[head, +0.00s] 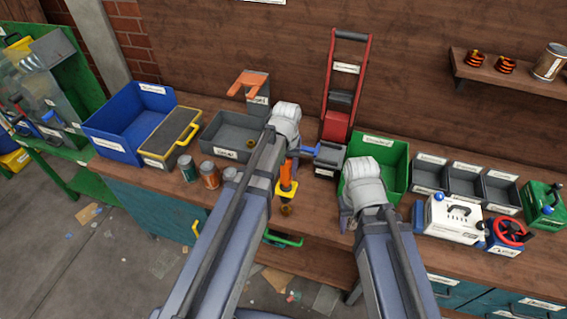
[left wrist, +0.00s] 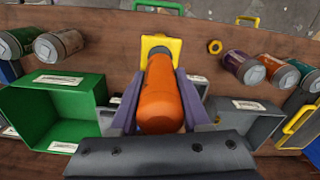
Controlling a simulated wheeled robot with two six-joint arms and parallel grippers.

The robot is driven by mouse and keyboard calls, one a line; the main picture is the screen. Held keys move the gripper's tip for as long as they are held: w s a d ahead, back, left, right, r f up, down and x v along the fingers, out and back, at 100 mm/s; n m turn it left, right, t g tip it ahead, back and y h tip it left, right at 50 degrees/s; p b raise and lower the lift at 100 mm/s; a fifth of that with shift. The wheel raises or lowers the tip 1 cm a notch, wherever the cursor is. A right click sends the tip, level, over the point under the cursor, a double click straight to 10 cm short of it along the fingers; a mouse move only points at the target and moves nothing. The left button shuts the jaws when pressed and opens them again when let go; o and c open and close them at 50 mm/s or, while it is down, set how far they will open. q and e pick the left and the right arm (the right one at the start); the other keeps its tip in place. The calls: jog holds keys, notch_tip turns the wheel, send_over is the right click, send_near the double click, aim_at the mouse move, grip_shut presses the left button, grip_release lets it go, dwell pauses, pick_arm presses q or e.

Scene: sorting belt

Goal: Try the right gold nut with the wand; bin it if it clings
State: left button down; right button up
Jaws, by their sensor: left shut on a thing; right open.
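My left gripper (left wrist: 163,112) is shut on the orange handle of the wand (left wrist: 162,82), whose yellow end points away from the wrist. In the head view the wand (head: 287,172) hangs over the front of the bench. A gold nut (left wrist: 215,47) lies on the bench near its front edge, beside the yellow end in the left wrist view. It shows below the wand in the head view (head: 286,210). Another small gold thing (head: 249,143) is in the grey tray (head: 216,128). My right gripper (head: 346,222) is open, mostly hidden under its wrist in front of the green bin (head: 397,165).
Several cans (head: 208,175) stand left of my left arm. A blue bin (head: 113,125) and a yellow-rimmed case (head: 170,138) are farther left. Grey boxes (head: 466,180) and a white device (head: 453,218) stand right. A red upright rack (head: 332,85) stands behind.

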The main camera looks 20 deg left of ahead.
aim_at(286, 181)
pick_arm(q)
jog(key=shift+f, duration=0.15)
notch_tip(286, 181, down, 6)
jog(key=b, duration=0.5)
jog(key=shift+r+b, duration=0.2)
jog(key=shift+b, duration=0.2)
jog(key=shift+f+b, duration=0.55)
jog(key=shift+b, duration=0.05)
dwell(0.6)
jog(key=shift+r, duration=0.2)
dwell(0.4)
jog(key=shift+r+p, duration=3.35)
jog(key=shift+p, duration=0.25)
